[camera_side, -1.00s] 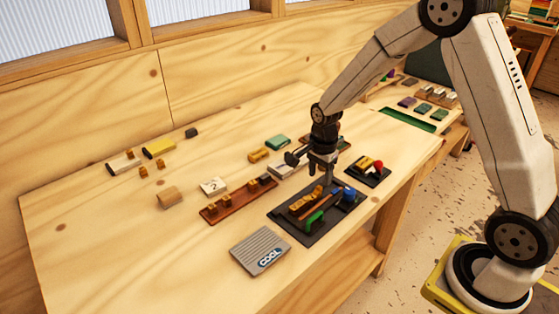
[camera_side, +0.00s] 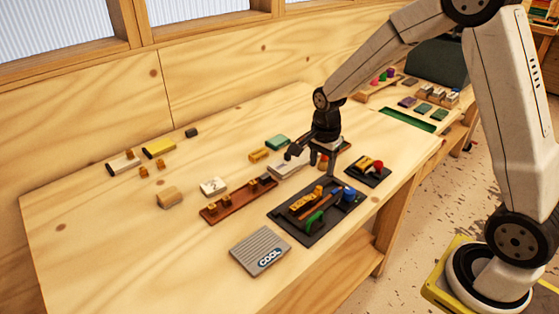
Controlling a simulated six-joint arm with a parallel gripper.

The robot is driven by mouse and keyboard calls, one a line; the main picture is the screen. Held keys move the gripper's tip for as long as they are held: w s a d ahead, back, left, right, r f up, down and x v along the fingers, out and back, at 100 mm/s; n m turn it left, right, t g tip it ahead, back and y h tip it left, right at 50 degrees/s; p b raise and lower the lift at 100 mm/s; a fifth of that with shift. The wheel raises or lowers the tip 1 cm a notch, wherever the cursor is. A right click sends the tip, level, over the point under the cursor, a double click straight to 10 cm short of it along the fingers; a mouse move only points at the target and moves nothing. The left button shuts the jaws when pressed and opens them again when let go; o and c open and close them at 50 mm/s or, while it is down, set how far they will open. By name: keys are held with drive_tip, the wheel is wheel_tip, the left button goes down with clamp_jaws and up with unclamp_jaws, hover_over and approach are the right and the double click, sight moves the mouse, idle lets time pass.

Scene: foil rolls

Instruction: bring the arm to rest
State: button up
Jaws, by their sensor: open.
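My arm reaches in from the right over the wooden workbench (camera_side: 110,240). My gripper (camera_side: 320,174) points down with its fingers apart, above the far edge of the dark tool tray (camera_side: 287,228). Nothing is seen held in it. A small orange-red thing (camera_side: 323,162) shows between the fingers, and I cannot tell how far behind them it lies. The tray holds a yellow-handled tool (camera_side: 305,202), a green piece (camera_side: 314,221) and a blue piece (camera_side: 349,194).
A small dark tray (camera_side: 369,180) with a red knob stands right of my gripper. A brown rack (camera_side: 239,200), a white block (camera_side: 213,187) and a grey ridged "COOL" box (camera_side: 260,251) lie left and in front. The bench's left front is clear.

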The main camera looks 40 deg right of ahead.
drive_tip(key=s+a+r+n+t, duration=0.1)
drive_tip(key=s+a+n, duration=0.2)
drive_tip(key=s+n, duration=0.3)
drive_tip(key=s+a+r+n+t, duration=0.1)
drive_tip(key=s+a+n, duration=0.2)
drive_tip(key=s+n, duration=0.4)
drive_tip(key=shift+n, duration=2.1)
